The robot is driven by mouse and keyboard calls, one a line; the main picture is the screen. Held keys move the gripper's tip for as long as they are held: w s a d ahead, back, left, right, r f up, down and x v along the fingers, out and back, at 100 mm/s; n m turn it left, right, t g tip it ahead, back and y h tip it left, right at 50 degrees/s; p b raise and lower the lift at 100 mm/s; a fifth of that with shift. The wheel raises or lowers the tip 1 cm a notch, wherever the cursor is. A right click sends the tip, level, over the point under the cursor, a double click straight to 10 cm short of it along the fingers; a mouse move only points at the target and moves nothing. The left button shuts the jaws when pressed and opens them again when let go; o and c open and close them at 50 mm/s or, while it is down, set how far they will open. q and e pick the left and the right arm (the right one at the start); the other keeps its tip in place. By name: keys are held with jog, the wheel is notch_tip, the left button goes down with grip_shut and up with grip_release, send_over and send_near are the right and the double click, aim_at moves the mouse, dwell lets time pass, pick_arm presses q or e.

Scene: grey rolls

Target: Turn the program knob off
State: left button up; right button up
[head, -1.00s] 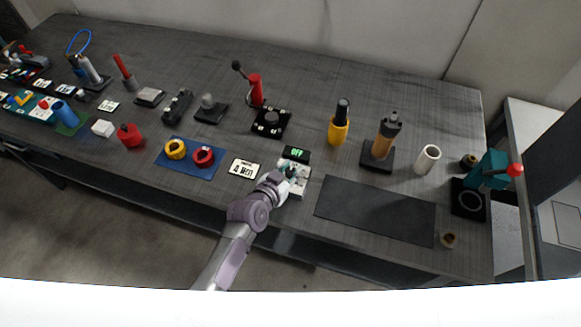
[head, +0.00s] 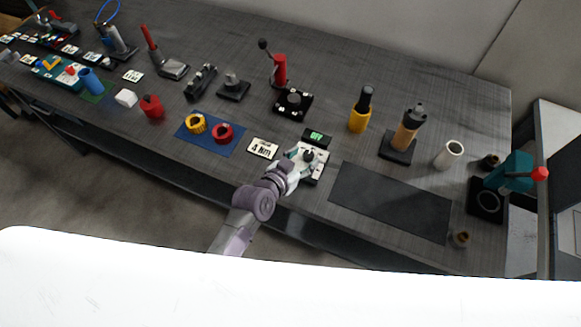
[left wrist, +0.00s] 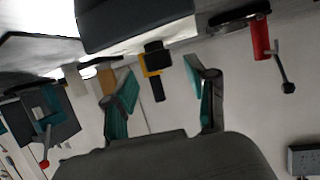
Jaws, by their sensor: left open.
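A small white panel (head: 318,172) stands at the bench's front edge, with a display (head: 316,138) reading OFF in green just behind it. My left gripper (head: 304,157) is over this panel and hides most of its top, so I cannot make out a knob there or tell whether the fingers touch it. In the left wrist view the left gripper (left wrist: 163,88) has its two teal-padded fingers spread wide, with nothing visibly held between them. A large dark block (left wrist: 135,20) fills the top of that view, close to the fingers. My right gripper is out of view.
A sign (head: 262,148) stands left of the panel, and a dark mat (head: 392,200) lies right of it. Behind are a black plate with a round knob (head: 292,103), a red lever stand (head: 280,70) and a yellow holder (head: 359,121). Red and yellow rings lie on a blue mat (head: 213,142).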

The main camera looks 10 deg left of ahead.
pick_arm(q)
jog(key=v, duration=0.8)
jog(key=shift+s+a, duration=0.2)
jog(key=shift+s, duration=0.1)
jog(key=shift+r, duration=0.1)
jog(key=s+a+n+g+y, duration=0.4)
jog(key=s+a+g+y, duration=0.3)
jog(key=s+a, duration=0.95)
notch_tip(320, 180, down, 26)
jog(key=s+d+g+b, duration=0.1)
jog(key=s+g+b, duration=0.1)
jog(key=s+g, duration=0.1)
jog(key=s+a+f, duration=0.2)
jog(key=s+f, duration=1.4)
jog(key=f, duration=0.1)
jog(key=shift+a+f+m+g+h+b, duration=0.3)
jog(key=shift+f+g+b, duration=0.1)
jog(key=shift+b, duration=0.05)
